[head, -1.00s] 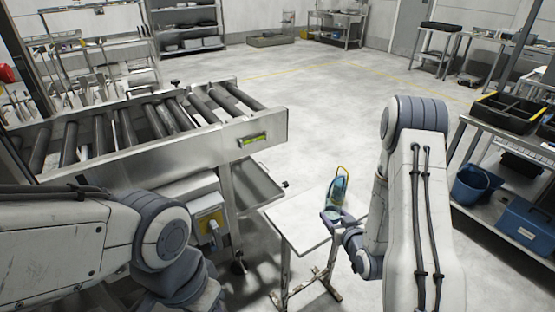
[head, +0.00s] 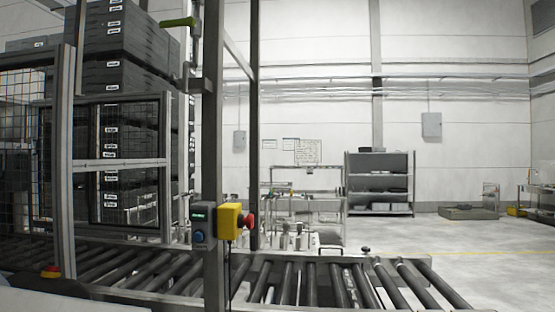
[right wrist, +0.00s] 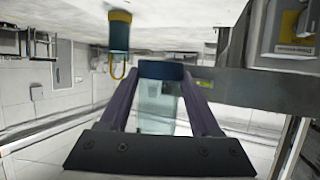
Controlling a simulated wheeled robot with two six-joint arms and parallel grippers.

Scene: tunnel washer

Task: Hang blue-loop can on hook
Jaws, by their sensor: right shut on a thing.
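In the right wrist view, my right gripper (right wrist: 160,85) is shut on a can (right wrist: 157,115) with a pale, see-through blue body and a dark blue end between the fingers. I cannot make out a loop on this can. A second can (right wrist: 119,34), teal with a yellow band and a yellow loop, shows beyond it, apart from the fingers. In the head view, a short green-ended bar (head: 178,22) sticks out from a grey post high at the left; I cannot tell whether it is the hook. Neither gripper shows in the head view.
A roller conveyor (head: 320,285) runs across the front of the head view. The grey post (head: 212,150) carries a yellow box (head: 229,222) with a red button. Mesh fencing and stacked dark crates (head: 125,95) stand at the left. Open floor lies at the right.

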